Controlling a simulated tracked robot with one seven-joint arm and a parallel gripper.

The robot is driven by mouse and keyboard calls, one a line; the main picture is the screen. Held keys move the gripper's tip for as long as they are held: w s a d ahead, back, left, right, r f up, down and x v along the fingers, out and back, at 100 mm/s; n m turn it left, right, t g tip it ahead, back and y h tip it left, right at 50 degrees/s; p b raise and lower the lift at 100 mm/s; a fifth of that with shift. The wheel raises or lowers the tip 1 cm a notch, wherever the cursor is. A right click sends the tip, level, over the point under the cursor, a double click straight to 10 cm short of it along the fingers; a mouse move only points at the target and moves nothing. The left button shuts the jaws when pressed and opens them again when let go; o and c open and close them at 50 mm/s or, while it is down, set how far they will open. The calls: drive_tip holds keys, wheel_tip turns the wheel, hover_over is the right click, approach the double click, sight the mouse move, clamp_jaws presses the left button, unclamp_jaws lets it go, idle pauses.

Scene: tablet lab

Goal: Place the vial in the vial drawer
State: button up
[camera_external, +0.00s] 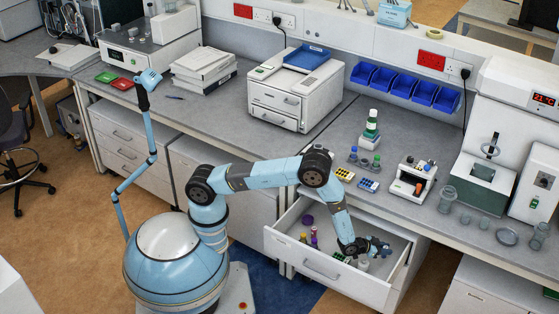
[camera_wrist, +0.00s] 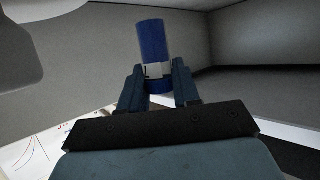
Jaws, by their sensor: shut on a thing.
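In the wrist view my gripper (camera_wrist: 159,92) is shut on a vial (camera_wrist: 153,40) with a blue upper part and a white band with dark marks. The vial points up and away between the two fingers. In the outside view my gripper (camera_external: 380,248) is low at the right side of the open drawer (camera_external: 285,246), in or just above it. The vial is too small to make out clearly there. Several small containers stand in the drawer, among them a purple-capped one (camera_external: 307,221) at the left.
The bench top (camera_external: 400,203) above the drawer holds a rack of bottles (camera_external: 365,160), yellow and blue tube blocks (camera_external: 345,174), a small white device (camera_external: 411,183) and several glass vessels (camera_external: 447,199) at the right. Grey drawer walls (camera_wrist: 255,40) surround my gripper in the wrist view.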

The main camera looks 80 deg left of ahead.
drive_tip(key=shift+f, duration=1.55)
drive_tip(key=shift+f, duration=0.6)
drive_tip(key=o, duration=1)
drive_tip(key=shift+o, duration=0.2)
drive_tip(key=shift+r, duration=0.1)
